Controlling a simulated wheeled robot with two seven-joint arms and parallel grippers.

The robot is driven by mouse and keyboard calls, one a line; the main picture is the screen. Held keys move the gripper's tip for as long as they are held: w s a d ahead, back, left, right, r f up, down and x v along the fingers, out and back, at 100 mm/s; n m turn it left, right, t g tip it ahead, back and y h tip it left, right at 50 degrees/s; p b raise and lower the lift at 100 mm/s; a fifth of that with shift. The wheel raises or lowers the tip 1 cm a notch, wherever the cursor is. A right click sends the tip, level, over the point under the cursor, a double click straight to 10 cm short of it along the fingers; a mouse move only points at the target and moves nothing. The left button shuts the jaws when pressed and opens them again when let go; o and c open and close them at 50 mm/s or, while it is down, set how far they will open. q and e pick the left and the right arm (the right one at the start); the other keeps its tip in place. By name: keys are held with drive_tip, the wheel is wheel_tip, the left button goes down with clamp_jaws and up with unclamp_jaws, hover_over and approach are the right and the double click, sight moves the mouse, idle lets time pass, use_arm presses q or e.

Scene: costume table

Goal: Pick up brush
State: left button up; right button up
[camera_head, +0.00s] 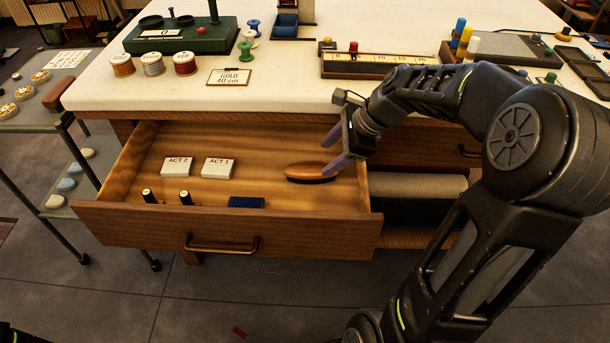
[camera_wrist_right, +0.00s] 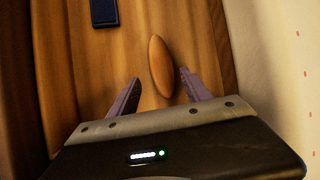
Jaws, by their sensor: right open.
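The brush (camera_head: 310,172) is an oval with an orange-brown wooden back and a dark lower edge. It lies in the right part of the open wooden drawer. My right gripper (camera_head: 334,153) is open just above the brush's right end, with its purple fingers pointing down into the drawer. In the right wrist view the brush (camera_wrist_right: 161,67) lies lengthwise ahead of the open fingers (camera_wrist_right: 154,88), nearer the right finger, with nothing held. I cannot tell whether a finger touches it. My left gripper is not in view.
The drawer (camera_head: 285,228) also holds an ACT 2 box (camera_head: 178,167), an ACT 3 box (camera_head: 219,168), two small dark bottles and a dark blue block (camera_head: 246,202). The white tabletop (camera_head: 290,91) overhangs the drawer's back. Thread spools (camera_head: 185,63) stand near its front edge.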

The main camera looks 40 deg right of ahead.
sight(313, 169)
drive_tip(key=shift+s+r, duration=0.1)
drive_tip(key=shift+x, duration=1.35)
drive_tip(key=b+x, duration=0.1)
drive_tip(key=x, duration=0.4)
drive_tip(key=shift+c, duration=0.4)
drive_tip(key=c, duration=1.2)
drive_tip(key=shift+o, duration=0.2)
drive_tip(key=shift+r, duration=0.1)
clamp_jaws()
